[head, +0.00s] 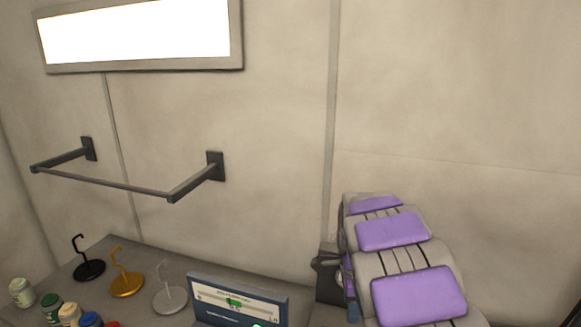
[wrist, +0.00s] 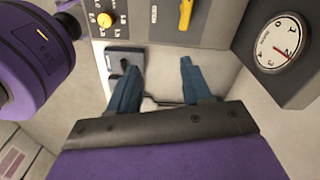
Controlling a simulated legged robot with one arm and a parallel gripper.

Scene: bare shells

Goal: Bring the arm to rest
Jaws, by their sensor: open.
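My gripper (wrist: 160,75) shows in the wrist view with its two blue fingers spread apart. Nothing is visible between the fingers. Beyond them are a grey panel and a pale surface. My arm (head: 420,293), grey with purple pads, rises at the lower right of the head view, in front of the bare wall. The gripper's fingers cannot be made out clearly in the head view.
A counter at lower left holds black (head: 89,269), gold (head: 127,284) and silver (head: 169,299) hook stands, several small jars and a display (head: 237,301). A wall rail (head: 105,183) juts out above. The wrist view shows a dial (wrist: 277,43) and a knobbed panel (wrist: 122,18).

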